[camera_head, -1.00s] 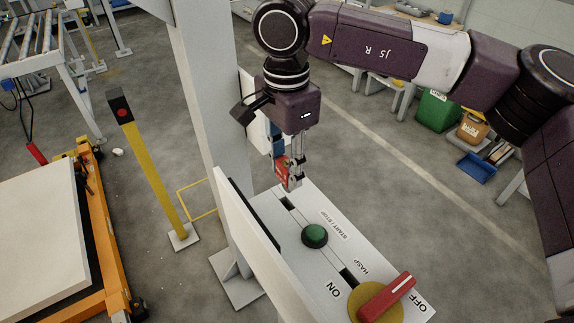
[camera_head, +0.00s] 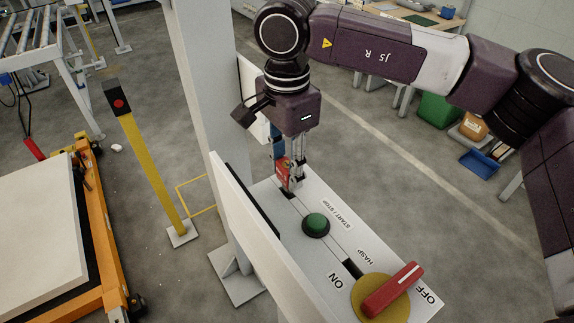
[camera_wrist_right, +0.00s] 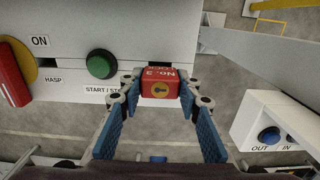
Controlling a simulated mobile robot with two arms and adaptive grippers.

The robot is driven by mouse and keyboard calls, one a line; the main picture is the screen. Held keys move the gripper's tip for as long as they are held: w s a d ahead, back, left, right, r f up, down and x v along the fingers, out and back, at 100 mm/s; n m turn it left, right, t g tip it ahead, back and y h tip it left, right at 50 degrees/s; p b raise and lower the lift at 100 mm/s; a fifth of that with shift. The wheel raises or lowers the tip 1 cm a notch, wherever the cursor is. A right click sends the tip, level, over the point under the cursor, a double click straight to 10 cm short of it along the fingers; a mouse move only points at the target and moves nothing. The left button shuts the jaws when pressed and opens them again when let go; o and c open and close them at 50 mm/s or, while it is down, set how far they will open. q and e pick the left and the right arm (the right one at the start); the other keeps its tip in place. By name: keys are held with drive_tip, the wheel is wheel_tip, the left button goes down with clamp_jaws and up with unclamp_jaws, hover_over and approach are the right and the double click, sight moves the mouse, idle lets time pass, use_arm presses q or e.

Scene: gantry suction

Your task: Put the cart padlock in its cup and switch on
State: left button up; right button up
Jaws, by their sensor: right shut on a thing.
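My right gripper (camera_head: 291,176) is shut on a red padlock (camera_head: 282,172), just above the far end of the white control box (camera_head: 330,206). In the right wrist view the padlock (camera_wrist_right: 160,88) sits between the fingertips, with "No. 3" and a keyhole showing. I cannot tell whether it touches the box. The red switch handle (camera_head: 392,290) sits on a yellow disc, its white-marked end toward OFF. A dark slot marked HASP (camera_head: 352,268) lies beside it. No cup can be made out clearly. My left gripper is not in view.
A green START/STOP button (camera_head: 316,224) stands on the box between gripper and switch. An upright white panel (camera_head: 245,235) and a grey post (camera_head: 200,90) flank the box. A yellow bollard (camera_head: 155,175) stands left. A box marked OUT/IN (camera_wrist_right: 275,122) shows in the wrist view.

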drive_tip(key=shift+f+b, duration=1.25)
drive_tip(key=shift+f, duration=0.4)
drive_tip(key=o, duration=1.3)
wheel_tip(320, 180, up, 12)
drive_tip(key=shift+r, duration=0.1)
drive_tip(key=c, duration=0.4)
